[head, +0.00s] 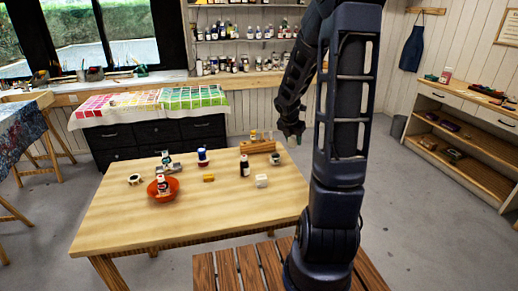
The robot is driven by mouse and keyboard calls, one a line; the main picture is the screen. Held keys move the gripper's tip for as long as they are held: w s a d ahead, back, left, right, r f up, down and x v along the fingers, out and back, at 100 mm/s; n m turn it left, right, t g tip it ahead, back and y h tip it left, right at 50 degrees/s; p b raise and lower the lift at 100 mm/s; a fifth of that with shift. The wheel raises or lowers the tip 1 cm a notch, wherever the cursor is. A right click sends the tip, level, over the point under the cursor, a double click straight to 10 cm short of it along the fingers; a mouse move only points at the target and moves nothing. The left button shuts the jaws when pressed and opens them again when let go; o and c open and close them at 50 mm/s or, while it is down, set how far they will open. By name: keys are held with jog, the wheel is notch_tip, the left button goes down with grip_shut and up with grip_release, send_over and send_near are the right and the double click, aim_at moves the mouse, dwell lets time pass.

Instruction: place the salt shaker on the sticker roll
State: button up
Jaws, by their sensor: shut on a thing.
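My gripper (293,129) is at the end of my arm, raised above the back right of the wooden table. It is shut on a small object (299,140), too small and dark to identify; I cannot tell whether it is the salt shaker. A small pale ring-like thing with a dark centre (135,179) lies at the table's left and looks like the sticker roll, though I cannot be sure. My gripper is well to the right of it and apart from it. No salt shaker can be clearly made out on the table.
The table (200,222) has a clear front. A slatted bench (238,272) stands in front.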

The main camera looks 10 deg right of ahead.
jog(key=w+a+r+n, duration=0.1)
jog(key=w+a+n, duration=0.1)
jog(key=w+a, duration=0.7)
jog(key=w+a+r+n+t+y, duration=0.1)
jog(key=w+a, duration=0.4)
jog(key=a, duration=0.8)
jog(key=w+a+r+n, duration=0.2)
jog(key=w+a, duration=0.5)
jog(key=a, duration=0.4)
jog(key=n+y, duration=0.2)
jog(key=n, duration=0.3)
send_over(134, 177)
notch_tip(134, 177, down, 20)
jog(key=shift+f, duration=0.25)
jog(key=shift+f, duration=0.15)
jog(key=o, duration=1.1)
jog(key=shift+c, duration=0.2)
